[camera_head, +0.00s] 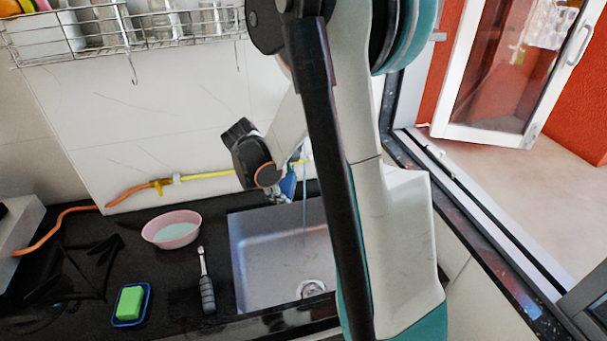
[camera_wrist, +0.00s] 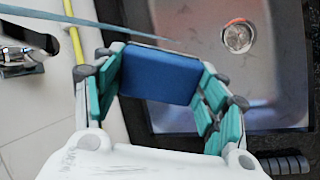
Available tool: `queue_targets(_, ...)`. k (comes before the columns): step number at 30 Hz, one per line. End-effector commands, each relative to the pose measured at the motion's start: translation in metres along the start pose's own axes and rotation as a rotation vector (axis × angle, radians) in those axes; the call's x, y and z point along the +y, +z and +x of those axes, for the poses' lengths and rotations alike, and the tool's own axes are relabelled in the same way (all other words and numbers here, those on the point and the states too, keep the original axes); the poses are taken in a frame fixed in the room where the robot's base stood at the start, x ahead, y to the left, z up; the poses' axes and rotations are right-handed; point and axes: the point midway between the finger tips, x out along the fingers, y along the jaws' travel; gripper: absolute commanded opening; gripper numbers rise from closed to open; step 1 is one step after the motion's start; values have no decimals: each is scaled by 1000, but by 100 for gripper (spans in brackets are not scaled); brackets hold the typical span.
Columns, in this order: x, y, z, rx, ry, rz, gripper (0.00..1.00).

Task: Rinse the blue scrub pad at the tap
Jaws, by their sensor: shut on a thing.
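The blue scrub pad (camera_wrist: 162,74) sits between the teal-padded fingers of my gripper (camera_wrist: 160,90) in the wrist view. The gripper is shut on it. In the head view a bit of the pad (camera_head: 288,186) shows below my wrist, above the sink's back left part; my arm hides much of this area. The metal tap (camera_wrist: 22,58) shows at the left of the wrist view. A thin bluish water stream (camera_head: 304,205) falls into the sink (camera_head: 265,255). In the wrist view the stream (camera_wrist: 95,24) passes close to the pad's upper edge; I cannot tell whether they touch.
Left of the sink are a pink bowl (camera_head: 171,229) with pale liquid, a black-handled tool (camera_head: 207,285), and green soap (camera_head: 129,302) on a blue dish (camera_head: 146,317). A yellow-orange hose (camera_head: 208,176) runs along the wall. A wire rack (camera_head: 140,42) hangs above. An open window is right.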

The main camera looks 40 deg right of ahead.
Motion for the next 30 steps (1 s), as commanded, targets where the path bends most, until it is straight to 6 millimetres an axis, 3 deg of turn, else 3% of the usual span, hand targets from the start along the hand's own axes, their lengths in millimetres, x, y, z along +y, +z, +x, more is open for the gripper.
queue_targets(14,-1,-1,-4,0,0,0,51)
queue_targets(30,-17,-8,-48,1,0,-2,51)
